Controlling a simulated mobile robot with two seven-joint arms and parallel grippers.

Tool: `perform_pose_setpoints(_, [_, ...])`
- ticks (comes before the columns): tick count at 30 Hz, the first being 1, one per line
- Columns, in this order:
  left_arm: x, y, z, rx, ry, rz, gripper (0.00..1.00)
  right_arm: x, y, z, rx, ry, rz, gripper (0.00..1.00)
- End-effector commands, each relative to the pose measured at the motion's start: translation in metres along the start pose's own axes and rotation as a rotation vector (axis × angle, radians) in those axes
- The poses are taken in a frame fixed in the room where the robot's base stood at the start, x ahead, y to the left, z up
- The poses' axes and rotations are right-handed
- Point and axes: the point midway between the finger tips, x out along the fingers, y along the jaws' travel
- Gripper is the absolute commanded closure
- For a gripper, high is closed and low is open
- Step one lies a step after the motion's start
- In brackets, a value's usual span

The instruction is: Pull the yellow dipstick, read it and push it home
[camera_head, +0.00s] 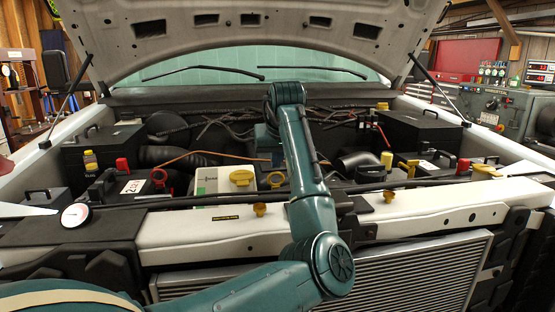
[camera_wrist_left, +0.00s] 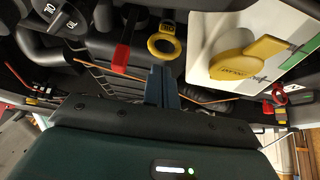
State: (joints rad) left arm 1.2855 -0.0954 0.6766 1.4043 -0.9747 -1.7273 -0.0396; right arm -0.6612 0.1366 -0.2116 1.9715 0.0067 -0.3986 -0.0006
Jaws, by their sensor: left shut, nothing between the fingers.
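My left gripper (camera_wrist_left: 159,74) is shut and empty. In the wrist view its fingertips appear just below the ring, apart from it; the depth gap cannot be told. In the head view my left forearm largely hides the gripper. My right gripper is in neither view.
A red handle (camera_wrist_left: 122,55) and a black oil cap (camera_wrist_left: 63,16) are close by. The raised hood (camera_head: 240,35) hangs overhead, and the pale front crossmember (camera_head: 200,232) runs across the front.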

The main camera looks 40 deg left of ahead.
Motion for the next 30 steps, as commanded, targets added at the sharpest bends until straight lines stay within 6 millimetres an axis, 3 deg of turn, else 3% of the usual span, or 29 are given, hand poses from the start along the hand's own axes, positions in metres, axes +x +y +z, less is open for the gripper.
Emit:
perform_pose_setpoints(1, [-0.013,-0.001,-0.012,-0.002,0.006,0.001,1.0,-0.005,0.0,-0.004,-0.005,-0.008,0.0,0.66])
perform_pose_setpoints(4, [-0.028,-0.004,-0.022,-0.002,0.012,0.004,1.0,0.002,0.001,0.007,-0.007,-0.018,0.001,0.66])
perform_pose_setpoints(15, [-0.105,-0.003,-0.019,-0.001,0.012,0.005,1.0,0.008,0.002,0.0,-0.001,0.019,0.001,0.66])
perform_pose_setpoints(21, [-0.121,-0.003,-0.019,-0.001,0.011,0.003,1.0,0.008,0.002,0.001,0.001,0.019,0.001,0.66])
perform_pose_setpoints(30, [-0.123,-0.003,-0.019,-0.001,0.01,0.004,1.0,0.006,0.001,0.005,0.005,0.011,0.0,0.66])
